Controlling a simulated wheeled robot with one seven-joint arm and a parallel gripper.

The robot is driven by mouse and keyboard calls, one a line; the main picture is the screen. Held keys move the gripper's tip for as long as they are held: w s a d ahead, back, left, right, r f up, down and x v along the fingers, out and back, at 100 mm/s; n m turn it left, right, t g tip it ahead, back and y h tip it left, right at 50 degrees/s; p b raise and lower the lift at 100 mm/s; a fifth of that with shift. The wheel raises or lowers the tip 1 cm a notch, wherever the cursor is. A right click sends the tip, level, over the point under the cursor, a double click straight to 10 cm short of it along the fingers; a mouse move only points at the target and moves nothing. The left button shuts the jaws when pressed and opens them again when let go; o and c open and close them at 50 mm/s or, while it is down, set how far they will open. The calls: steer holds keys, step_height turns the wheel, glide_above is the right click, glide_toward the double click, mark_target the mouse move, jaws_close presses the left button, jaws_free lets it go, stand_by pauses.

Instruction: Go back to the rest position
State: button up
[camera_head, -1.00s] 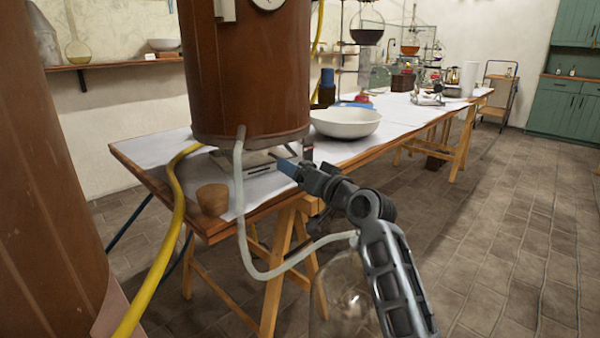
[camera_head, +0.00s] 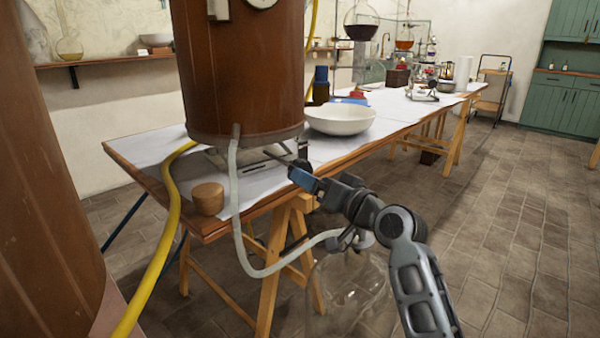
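My gripper (camera_head: 296,165) is at the end of my arm, by the near edge of the long table (camera_head: 325,158), just right of the big brown copper vessel (camera_head: 240,75). Its blue part shows, but the fingertips are small and dark against the vessel's base, so I cannot tell whether they are open or shut. I see no object clearly held. My arm is stretched forward from the lower right of the view.
A white bowl (camera_head: 340,119) stands on the table beyond my gripper. A wooden cup (camera_head: 208,199) is at the table's near left. A pale hose (camera_head: 237,215) loops down beside my arm, above a glass vessel (camera_head: 345,295). The tiled floor (camera_head: 500,210) to the right is clear.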

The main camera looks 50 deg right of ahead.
stand_by(0.3)
steer(key=s+a+f+n+g, duration=0.1)
steer(key=s+a+f+g, duration=0.1)
steer(key=s+a+f, duration=1)
steer(key=s+a+f+n, duration=0.2)
steer(key=s+a, duration=0.2)
steer(key=s, duration=0.5)
steer(key=s+a+f+n, duration=0.1)
steer(key=s+a, duration=0.3)
steer(key=s, duration=0.4)
steer(key=s+a+r+n+g+y, duration=0.1)
steer(key=s+a+r+n+y, duration=0.25)
steer(key=s, duration=0.65)
step_height(320, 180, up, 21)
steer(key=p, duration=2)
steer(key=shift+s+a+h, duration=0.4)
steer(key=shift+h, duration=0.05)
